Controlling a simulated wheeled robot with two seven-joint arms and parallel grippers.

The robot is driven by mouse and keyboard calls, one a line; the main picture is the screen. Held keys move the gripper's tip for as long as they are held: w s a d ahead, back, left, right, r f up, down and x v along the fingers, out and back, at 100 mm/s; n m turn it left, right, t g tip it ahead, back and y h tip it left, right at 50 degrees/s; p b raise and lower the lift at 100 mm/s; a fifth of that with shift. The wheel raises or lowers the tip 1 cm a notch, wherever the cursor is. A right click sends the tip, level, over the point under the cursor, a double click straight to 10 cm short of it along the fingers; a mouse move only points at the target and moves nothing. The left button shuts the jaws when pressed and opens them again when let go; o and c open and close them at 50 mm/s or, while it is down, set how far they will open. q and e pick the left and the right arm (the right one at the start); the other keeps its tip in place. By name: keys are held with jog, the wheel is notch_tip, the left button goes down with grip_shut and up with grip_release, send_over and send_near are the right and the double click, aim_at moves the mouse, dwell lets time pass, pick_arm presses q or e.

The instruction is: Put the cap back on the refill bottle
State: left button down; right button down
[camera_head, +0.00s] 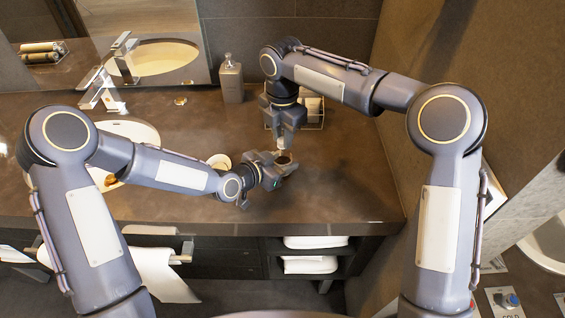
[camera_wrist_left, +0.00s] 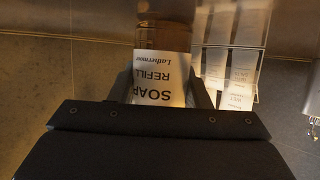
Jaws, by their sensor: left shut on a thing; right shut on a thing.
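The refill bottle (camera_wrist_left: 162,78), amber with a white "SOAP REFILL" label, stands between the fingers of my left gripper (camera_wrist_left: 163,94) in the left wrist view. In the head view, my left gripper (camera_head: 286,165) is shut on it above the counter, and only a small dark part of the bottle (camera_head: 284,160) shows. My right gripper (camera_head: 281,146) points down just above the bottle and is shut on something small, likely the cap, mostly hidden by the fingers. Whether the cap touches the bottle's mouth cannot be told. The mouth is outside the left wrist view.
A grey dispenser (camera_head: 231,82) stands at the back wall. A wire rack (camera_head: 318,124) with white packets is behind my right gripper; packets (camera_wrist_left: 240,70) also show in the left wrist view. A basin (camera_head: 140,132) and tap (camera_head: 101,92) are left. The counter's right part is clear.

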jog(key=m, duration=0.4)
jog(key=shift+m, duration=0.4)
jog(key=m, duration=0.5)
jog(key=shift+m, duration=0.3)
jog(key=m, duration=1)
jog(key=shift+m, duration=0.4)
jog(key=c, duration=1.2)
grip_release()
jog(key=shift+c, duration=0.2)
jog(key=shift+r, duration=2.2)
jog(key=shift+c, duration=0.3)
